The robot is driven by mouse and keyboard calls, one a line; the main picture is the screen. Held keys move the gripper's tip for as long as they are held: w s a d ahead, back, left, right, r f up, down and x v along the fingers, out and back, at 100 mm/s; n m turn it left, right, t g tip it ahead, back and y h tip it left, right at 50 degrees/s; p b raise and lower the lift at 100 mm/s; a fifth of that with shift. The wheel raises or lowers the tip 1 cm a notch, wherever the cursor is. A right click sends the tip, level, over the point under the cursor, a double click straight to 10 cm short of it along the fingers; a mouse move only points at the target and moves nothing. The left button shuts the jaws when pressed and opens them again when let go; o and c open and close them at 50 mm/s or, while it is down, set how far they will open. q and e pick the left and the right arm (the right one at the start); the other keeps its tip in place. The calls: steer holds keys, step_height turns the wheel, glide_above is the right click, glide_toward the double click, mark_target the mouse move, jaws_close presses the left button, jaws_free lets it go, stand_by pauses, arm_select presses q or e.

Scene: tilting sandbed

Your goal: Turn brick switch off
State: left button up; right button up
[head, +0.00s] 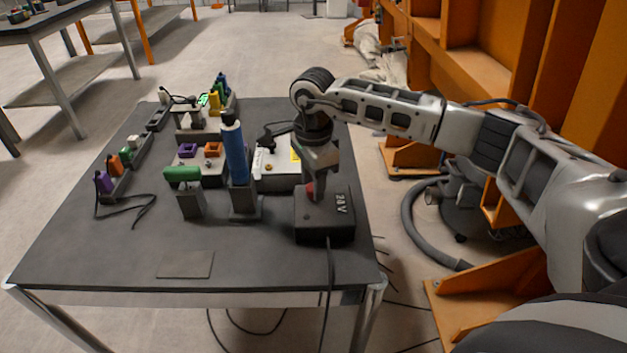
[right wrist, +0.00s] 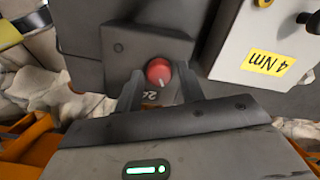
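The power brick (head: 325,222) is a dark grey box marked "24V" at the right front of the table, with a cable leaving its front. A red round knob (head: 310,189) with a white pointer mark sits on its top. In the right wrist view the knob (right wrist: 158,73) shows between the two fingers of my right gripper (right wrist: 160,88). In the head view my right gripper (head: 316,180) points down at the knob and partly hides it. The fingers stand apart with gaps beside the knob, so I see no grip. My left gripper is not in view.
A blue cylinder (head: 235,152) on a dark base and a green-topped block (head: 182,174) stand left of the brick. A light box with a "4 Nm" label (right wrist: 271,62) is close behind it. A flat grey plate (head: 185,264) lies near the front edge. Orange racks stand right.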

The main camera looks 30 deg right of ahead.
steer(key=shift+o, duration=0.5)
step_height(320, 180, up, 16)
steer(key=shift+s+f, duration=0.1)
stand_by(0.6)
